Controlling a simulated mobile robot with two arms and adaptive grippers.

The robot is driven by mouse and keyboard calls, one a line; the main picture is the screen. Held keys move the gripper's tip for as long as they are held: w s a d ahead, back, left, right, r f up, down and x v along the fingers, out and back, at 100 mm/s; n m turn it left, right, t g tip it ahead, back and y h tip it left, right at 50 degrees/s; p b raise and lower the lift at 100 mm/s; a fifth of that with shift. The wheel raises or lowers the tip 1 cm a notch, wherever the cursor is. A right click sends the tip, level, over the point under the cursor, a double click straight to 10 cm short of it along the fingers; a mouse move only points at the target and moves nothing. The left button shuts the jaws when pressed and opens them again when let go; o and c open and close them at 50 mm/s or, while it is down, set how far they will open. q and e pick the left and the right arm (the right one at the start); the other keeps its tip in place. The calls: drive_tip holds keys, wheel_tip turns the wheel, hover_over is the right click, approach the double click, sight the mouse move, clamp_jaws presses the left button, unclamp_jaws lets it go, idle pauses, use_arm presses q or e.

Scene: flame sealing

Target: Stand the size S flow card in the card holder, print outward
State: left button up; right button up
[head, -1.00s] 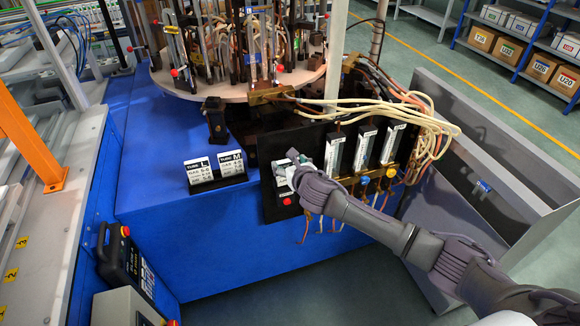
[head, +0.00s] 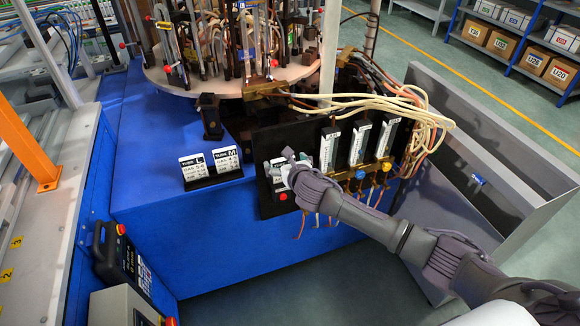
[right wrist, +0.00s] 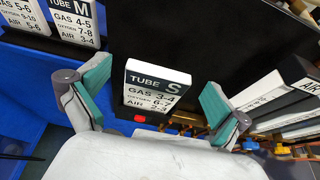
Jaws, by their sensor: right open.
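The size S flow card (right wrist: 155,84) is white with a black "TUBE S" header. In the right wrist view it is upright and slightly tilted in the picture, its print facing the camera, in front of a black panel (right wrist: 190,35). My right gripper (right wrist: 152,82) is open, with one teal-padded finger on each side of the card and visible gaps to both edges. In the head view my right gripper (head: 289,166) is at the left end of the panel and mostly hides the card. Whether a holder bears the card's lower edge cannot be told. My left gripper is not in view.
The L card (head: 197,168) and M card (head: 227,159) stand in a black base on the blue machine top (head: 150,190). Flow meters (head: 328,149), hoses (head: 425,110) and brass valves lie right of my gripper. A red button (head: 283,197) is below it.

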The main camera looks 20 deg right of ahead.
drive_tip(key=v, duration=1.1)
drive_tip(key=shift+s, duration=0.35)
drive_tip(key=shift+r, duration=0.1)
drive_tip(key=s+d+f+m+g+h, duration=0.15)
drive_tip(key=f+m, duration=0.35)
drive_tip(key=f, duration=0.5)
drive_tip(key=s+d+f+m+g+y, duration=0.1)
drive_tip(key=d+f+m+g, duration=0.15)
drive_tip(key=f+m, duration=0.55)
drive_tip(key=s+d+f+m+g, duration=0.1)
drive_tip(key=s+f+m, duration=0.2)
drive_tip(key=s+f, duration=0.35)
drive_tip(key=s+d+f+m+g, duration=0.2)
drive_tip(key=s+f, duration=0.2)
drive_tip(key=f, duration=0.6)
drive_tip(key=s+a+f+m+g, duration=0.1)
drive_tip(key=s+f+m, duration=0.4)
drive_tip(key=s, duration=0.7)
drive_tip(key=s+a+f+m+g, duration=0.1)
drive_tip(key=s+f+m, duration=0.4)
drive_tip(key=s, duration=0.7)
drive_tip(key=s+a+f+m+g, duration=0.1)
drive_tip(key=s+f+m+g, duration=0.2)
drive_tip(key=s, duration=0.9)
wheel_tip(320, 180, down, 5)
drive_tip(key=m, duration=0.3)
drive_tip(key=shift+s+a+r+g, duration=0.2)
drive_tip(key=shift+s+a+g, duration=0.1)
drive_tip(key=shift+s+a, duration=0.05)
